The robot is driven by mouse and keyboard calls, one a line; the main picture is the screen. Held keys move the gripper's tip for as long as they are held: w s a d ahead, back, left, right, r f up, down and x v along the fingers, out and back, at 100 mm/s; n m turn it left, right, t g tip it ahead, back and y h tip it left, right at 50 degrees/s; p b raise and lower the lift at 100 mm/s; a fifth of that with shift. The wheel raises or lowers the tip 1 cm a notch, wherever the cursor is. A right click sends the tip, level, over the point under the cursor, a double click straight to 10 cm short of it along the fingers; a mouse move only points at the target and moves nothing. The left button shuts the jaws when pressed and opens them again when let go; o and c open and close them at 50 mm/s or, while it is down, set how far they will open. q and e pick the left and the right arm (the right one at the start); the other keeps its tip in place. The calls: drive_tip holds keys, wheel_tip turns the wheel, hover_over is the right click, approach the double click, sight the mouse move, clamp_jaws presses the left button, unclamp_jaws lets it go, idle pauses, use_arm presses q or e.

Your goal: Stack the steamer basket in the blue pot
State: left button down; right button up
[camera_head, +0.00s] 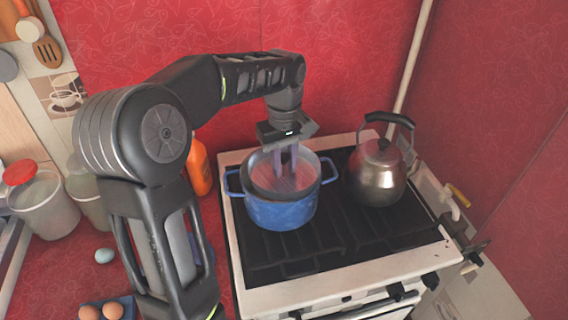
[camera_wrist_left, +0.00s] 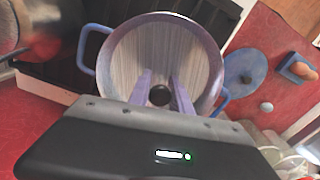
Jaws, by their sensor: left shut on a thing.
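The blue pot (camera_head: 281,213) stands upright on the stove's back left burner, with a loop handle on each side; its handle also shows in the left wrist view (camera_wrist_left: 86,50). The grey steamer basket (camera_head: 261,180) sits inside the pot, its rim close to the pot's rim. In the left wrist view the basket (camera_wrist_left: 133,58) fills the pot's opening. My left gripper (camera_head: 286,178) reaches down from above into the basket. Its fingers are shut on the basket at its dark central knob (camera_wrist_left: 160,95). Whether the basket touches the pot's bottom is hidden. My right gripper is not in view.
A steel kettle (camera_head: 376,174) stands close to the pot's right. An orange bottle (camera_head: 200,167) stands left of the stove. A blue lid (camera_wrist_left: 246,72), a pale egg (camera_head: 104,256) and an egg tray (camera_head: 127,303) lie on the red counter. Canisters (camera_head: 44,208) stand far left.

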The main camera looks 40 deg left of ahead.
sight(285, 155)
use_arm(q)
drive_tip(key=shift+f, duration=0.3)
drive_tip(key=c, duration=1.2)
unclamp_jaws()
drive_tip(key=shift+r, duration=0.15)
drive_tip(key=shift+r, duration=0.55)
wheel_tip(285, 155, up, 4)
drive_tip(key=shift+w+r, duration=0.1)
drive_tip(key=shift+r, duration=0.15)
wheel_tip(285, 155, up, 6)
drive_tip(key=p, duration=0.5)
drive_tip(key=shift+r, duration=0.1)
drive_tip(key=shift+r+p, duration=0.4)
drive_tip(key=shift+r, duration=0.05)
drive_tip(key=shift+f, duration=0.1)
